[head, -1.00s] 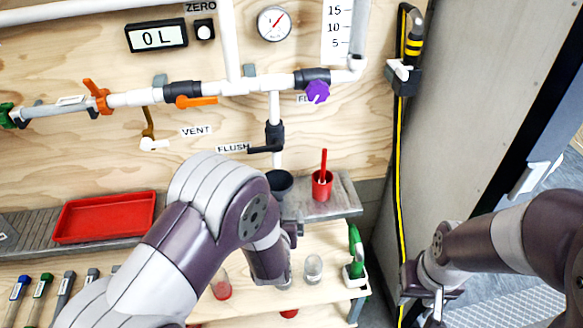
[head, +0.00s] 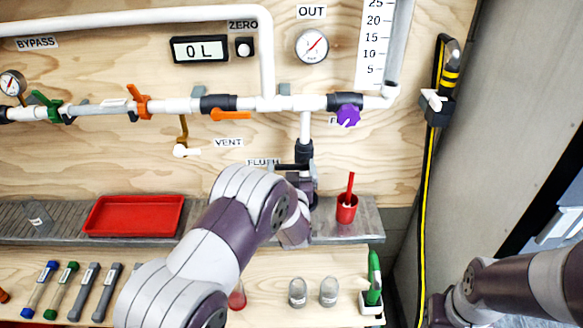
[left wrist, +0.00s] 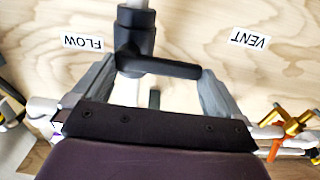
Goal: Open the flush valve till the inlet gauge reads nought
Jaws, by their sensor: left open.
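The flush valve (head: 304,150) sits on the short vertical pipe under the main line. Its black lever (left wrist: 165,66) lies level, crosswise to the pipe, pointing left in the head view. My left gripper (head: 299,172) is at the lever. In the left wrist view its open fingers (left wrist: 155,88) stand either side of the lever, apart from each other; I cannot tell whether either touches it. A gauge (head: 12,83) at the far left, cut by the picture edge, is too small to read. The OUT gauge (head: 312,46) has a red needle. My right gripper (head: 436,310) is mostly cut off at the bottom.
The purple knob (head: 348,116), orange lever (head: 230,115) and vent valve (head: 182,150) are close by on the board. On the shelf stand a red tray (head: 134,215) and a red cup (head: 347,208). The display (head: 199,49) reads 0 L.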

